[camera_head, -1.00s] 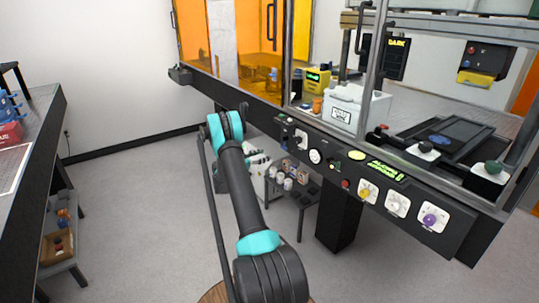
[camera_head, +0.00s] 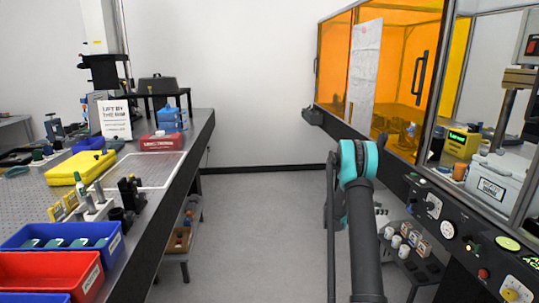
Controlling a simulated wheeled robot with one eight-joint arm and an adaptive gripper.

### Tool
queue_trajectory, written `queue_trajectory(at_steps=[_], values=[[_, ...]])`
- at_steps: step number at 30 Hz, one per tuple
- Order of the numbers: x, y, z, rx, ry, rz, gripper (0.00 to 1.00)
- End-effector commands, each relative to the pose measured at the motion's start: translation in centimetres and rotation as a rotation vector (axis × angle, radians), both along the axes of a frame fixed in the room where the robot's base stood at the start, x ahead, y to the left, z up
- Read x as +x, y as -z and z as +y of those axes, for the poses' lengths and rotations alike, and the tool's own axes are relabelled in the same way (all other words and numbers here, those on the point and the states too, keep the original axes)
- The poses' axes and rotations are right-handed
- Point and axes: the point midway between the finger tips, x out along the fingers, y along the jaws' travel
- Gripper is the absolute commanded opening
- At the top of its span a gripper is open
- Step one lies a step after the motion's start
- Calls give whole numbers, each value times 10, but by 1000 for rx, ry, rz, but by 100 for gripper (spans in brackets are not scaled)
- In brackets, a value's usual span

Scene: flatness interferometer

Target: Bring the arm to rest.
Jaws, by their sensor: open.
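My arm (camera_head: 364,230) rises from the bottom edge right of centre, with a black link and a teal-banded joint (camera_head: 359,160) at its top. It stands in front of the floor gap and close to the left end of the interferometer's control panel (camera_head: 470,240). A thin dark cable or link hangs down along its left side. My gripper cannot be made out; it is outside the view or hidden behind the arm.
A perforated bench (camera_head: 140,185) on the left holds blue and red bins (camera_head: 50,275), a yellow case (camera_head: 80,168) and a sign (camera_head: 115,118). The orange-windowed enclosure (camera_head: 405,65) stands on the right. The floor (camera_head: 265,230) between them is clear.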

Motion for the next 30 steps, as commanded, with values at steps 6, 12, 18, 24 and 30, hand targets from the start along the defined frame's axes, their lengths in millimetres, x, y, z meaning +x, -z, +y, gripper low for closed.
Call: queue_trajectory(at_steps=[6, 12, 18, 24, 30], values=[[-33, -34, 35, 159, -86, 147, 55], [-72, -56, 72, 293, -190, 275, 55], [-120, -71, 114, 419, -317, 393, 55], [-175, -78, 160, 529, -467, 496, 55], [-236, -77, 207, 627, -634, 587, 55]])
